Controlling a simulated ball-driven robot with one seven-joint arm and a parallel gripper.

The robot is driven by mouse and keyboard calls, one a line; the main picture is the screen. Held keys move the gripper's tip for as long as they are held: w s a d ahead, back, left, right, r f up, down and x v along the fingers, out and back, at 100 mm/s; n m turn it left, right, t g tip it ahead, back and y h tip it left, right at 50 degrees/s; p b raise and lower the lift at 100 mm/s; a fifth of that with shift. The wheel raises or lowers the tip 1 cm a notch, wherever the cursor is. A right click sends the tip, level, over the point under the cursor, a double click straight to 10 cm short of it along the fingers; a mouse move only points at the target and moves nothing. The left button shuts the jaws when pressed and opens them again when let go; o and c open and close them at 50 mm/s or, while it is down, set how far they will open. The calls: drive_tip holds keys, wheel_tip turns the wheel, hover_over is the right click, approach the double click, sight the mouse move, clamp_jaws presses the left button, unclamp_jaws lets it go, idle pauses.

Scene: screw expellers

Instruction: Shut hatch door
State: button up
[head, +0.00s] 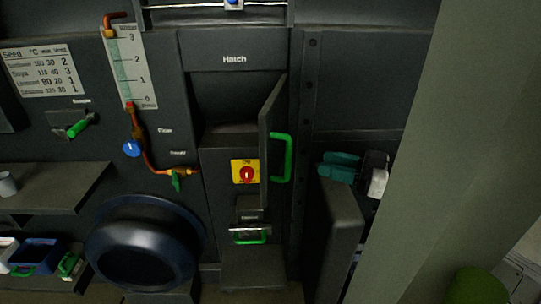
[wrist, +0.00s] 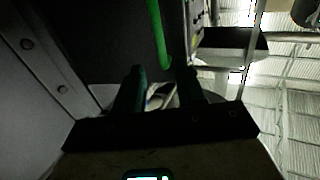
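The hatch door (head: 266,145) stands open in the head view, swung outward and seen nearly edge-on below the "Hatch" label. Its green handle (head: 288,158) is on the face turned to the right. The hatch opening (head: 232,100) is uncovered to the left of the door. My gripper (head: 325,166) is right of the handle, apart from it, with teal fingers pointing left. In the wrist view my gripper (wrist: 163,80) is open with nothing between its fingers. The green handle (wrist: 158,32) shows there beyond the fingertips, against the dark door (wrist: 105,40).
A red and yellow switch (head: 246,172) is left of the door's lower part. A green-handled drawer (head: 250,236) is below it. A dark blue round drum (head: 145,245) and a shelf (head: 50,188) are to the left. A pale column (head: 430,150) stands close on the right.

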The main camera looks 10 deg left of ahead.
hover_over(287, 175)
drive_tip(key=shift+w, duration=0.4)
drive_tip(key=shift+a, duration=0.1)
drive_tip(key=shift+c, duration=0.4)
clamp_jaws()
